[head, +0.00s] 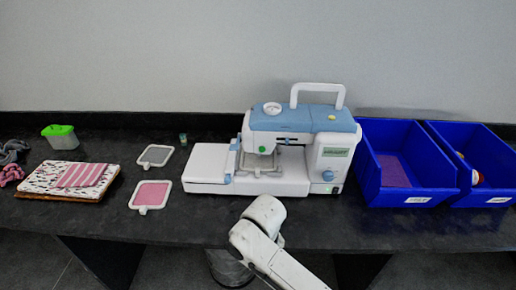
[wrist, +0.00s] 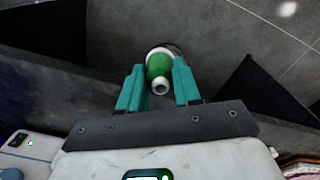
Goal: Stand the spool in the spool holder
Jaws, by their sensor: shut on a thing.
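My gripper (wrist: 160,75) has teal fingers and is shut on a spool (wrist: 158,68) with green thread and white ends. The spool sits between the fingertips with one end facing the wrist camera. Grey floor shows behind it, past the dark table. In the head view my arm reaches in at the bottom middle, in front of the sewing machine (head: 283,150); the gripper and the held spool cannot be made out there. A small upright item with a greenish top (head: 183,139) stands behind the machine's left end; I cannot tell whether it is the spool holder.
Two blue bins (head: 400,198) (head: 497,192) stand right of the machine; small coloured things lie in the right one. Two white hoops (head: 139,208) (head: 142,162), a fabric stack (head: 100,172) and a green-lidded box (head: 62,142) are at left. The table front left of my arm is clear.

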